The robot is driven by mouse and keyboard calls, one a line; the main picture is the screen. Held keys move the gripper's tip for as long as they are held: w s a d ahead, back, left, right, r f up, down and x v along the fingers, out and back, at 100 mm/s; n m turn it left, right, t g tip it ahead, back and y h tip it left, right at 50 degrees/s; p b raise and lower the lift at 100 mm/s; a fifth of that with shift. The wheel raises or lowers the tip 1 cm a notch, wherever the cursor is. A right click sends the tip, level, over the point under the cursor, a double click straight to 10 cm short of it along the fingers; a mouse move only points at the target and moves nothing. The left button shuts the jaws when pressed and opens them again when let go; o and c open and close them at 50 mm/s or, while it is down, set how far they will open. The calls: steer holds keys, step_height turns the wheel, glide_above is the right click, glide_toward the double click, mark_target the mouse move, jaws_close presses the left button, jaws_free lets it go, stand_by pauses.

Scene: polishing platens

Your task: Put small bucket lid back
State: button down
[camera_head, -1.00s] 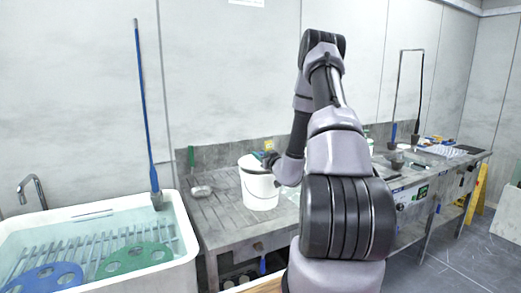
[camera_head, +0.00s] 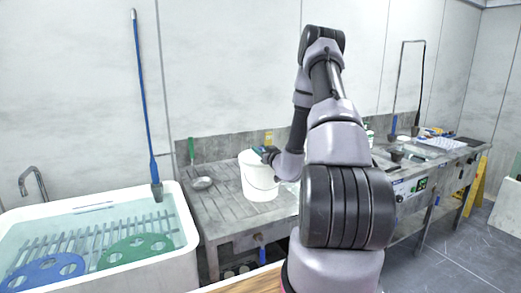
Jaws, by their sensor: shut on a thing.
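A small white bucket (camera_head: 259,184) with a thin handle stands upright on the grey metal bench, left of my arm. A white lid (camera_head: 249,157) shows at the bucket's top; whether it is fully seated I cannot tell. My gripper (camera_head: 266,153) is at the bucket's top right edge, shut, seemingly on the lid. Its fingertips are small and partly hidden by my arm's wrist.
A white water basin (camera_head: 150,262) holds blue and green perforated discs. A blue-handled tool (camera_head: 148,110) leans on the wall. Trays and tools lie on the bench to the right.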

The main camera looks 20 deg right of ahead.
steer(key=shift+f, duration=0.3)
steer(key=shift+c, duration=2)
jaws_free()
